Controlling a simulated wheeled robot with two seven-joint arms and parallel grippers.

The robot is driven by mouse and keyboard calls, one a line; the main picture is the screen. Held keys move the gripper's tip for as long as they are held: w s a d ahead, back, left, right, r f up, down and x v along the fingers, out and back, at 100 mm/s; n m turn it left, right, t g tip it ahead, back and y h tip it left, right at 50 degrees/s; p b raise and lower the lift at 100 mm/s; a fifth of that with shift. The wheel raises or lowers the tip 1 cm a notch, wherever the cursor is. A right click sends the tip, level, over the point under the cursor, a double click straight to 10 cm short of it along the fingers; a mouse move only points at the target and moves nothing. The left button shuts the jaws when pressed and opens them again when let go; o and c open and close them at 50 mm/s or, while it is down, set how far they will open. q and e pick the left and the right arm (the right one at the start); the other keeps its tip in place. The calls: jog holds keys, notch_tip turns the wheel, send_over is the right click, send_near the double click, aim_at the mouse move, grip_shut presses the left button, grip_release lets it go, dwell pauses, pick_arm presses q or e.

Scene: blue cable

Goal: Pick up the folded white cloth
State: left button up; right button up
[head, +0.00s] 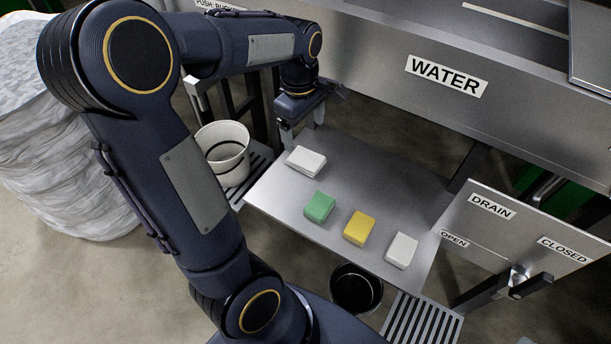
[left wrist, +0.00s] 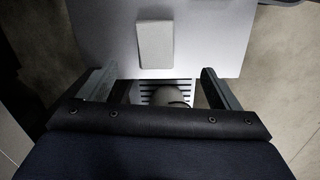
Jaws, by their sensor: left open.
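Two white, block-like folded pieces lie on the grey metal shelf (head: 270,190). One white folded piece (head: 305,161) is at the shelf's far left, and the other white piece (head: 402,250) is at the near right end. I cannot tell for sure which is the cloth. My left gripper (head: 302,128) is open and empty, just behind and above the far-left piece, apart from it. The left wrist view shows a single white piece (left wrist: 155,45) beyond my open fingers (left wrist: 160,78), seemingly the far-left one. My right gripper is not in view.
A green block (head: 319,207) and a yellow block (head: 360,227) lie between the white pieces. A white bucket (head: 222,150) stands left of the shelf, a black bucket (head: 356,288) below its front edge. The WATER trough (head: 440,80) rises behind.

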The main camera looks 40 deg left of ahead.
aim_at(306, 156)
pick_arm(q)
jog(key=f, duration=0.1)
jog(key=w+a+f+n+b, duration=0.1)
jog(key=f, duration=0.1)
jog(key=shift+w, duration=0.15)
jog(key=shift+a+f, duration=0.1)
jog(key=shift+f, duration=0.25)
jog(key=f+b, duration=0.1)
jog(key=f, duration=0.3)
jog(key=f+b, duration=0.1)
jog(key=f, duration=0.2)
jog(key=shift+d+b, duration=0.25)
jog(key=shift+b, duration=0.05)
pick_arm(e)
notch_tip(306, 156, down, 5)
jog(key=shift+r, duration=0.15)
pick_arm(q)
jog(key=c, duration=1.1)
jog(key=shift+r, duration=0.15)
